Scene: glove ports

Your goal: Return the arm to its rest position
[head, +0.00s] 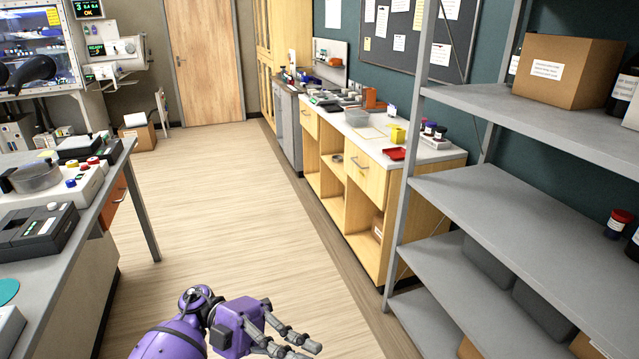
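One of my arms, purple with a grey gripper, comes in at the bottom edge left of the middle; I take it for my left. Its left gripper (309,350) points to the lower right over the open floor. Its two fingers are apart, with nothing seen between them, and it touches nothing in view. The lower parts of this arm are cut off by the picture's edge. My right gripper is not in view.
A grey shelf rack (480,212) with a cardboard box (566,70) stands close on the right. A lab bench (95,225) with devices stands on the left. A wooden counter (440,158) runs along the right wall. The floor (225,205) between is clear up to a door (205,60).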

